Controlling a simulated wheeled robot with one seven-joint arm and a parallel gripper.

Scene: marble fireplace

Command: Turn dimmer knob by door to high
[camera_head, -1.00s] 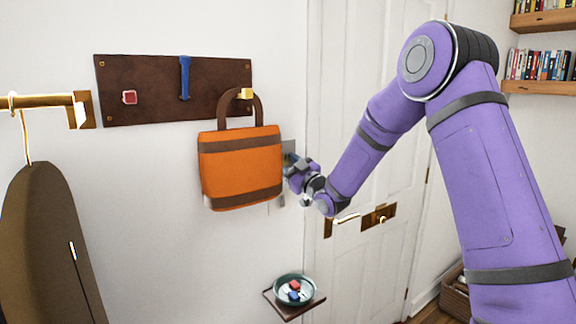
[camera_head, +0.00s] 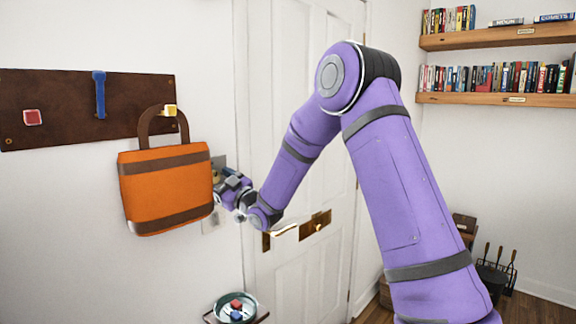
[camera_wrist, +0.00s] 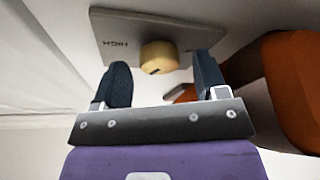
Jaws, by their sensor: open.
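The dimmer knob (camera_wrist: 159,57) is a round brass-yellow knob on a grey wall plate (camera_wrist: 115,30) in the wrist view. The word HIGH shows upside down on the plate, to the left of the knob. My gripper (camera_wrist: 163,80) is open, with one dark finger on each side just short of the knob; I see no contact. In the head view my gripper (camera_head: 228,186) is at the wall between the orange bag and the door (camera_head: 290,80), and it hides most of the plate and knob.
The orange bag (camera_head: 165,190) hangs from a yellow peg on a dark board (camera_head: 55,105), close to the gripper's left. It also shows at the right of the wrist view (camera_wrist: 290,85). A small dish (camera_head: 222,307) is below. Bookshelves (camera_head: 490,98) are at the right.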

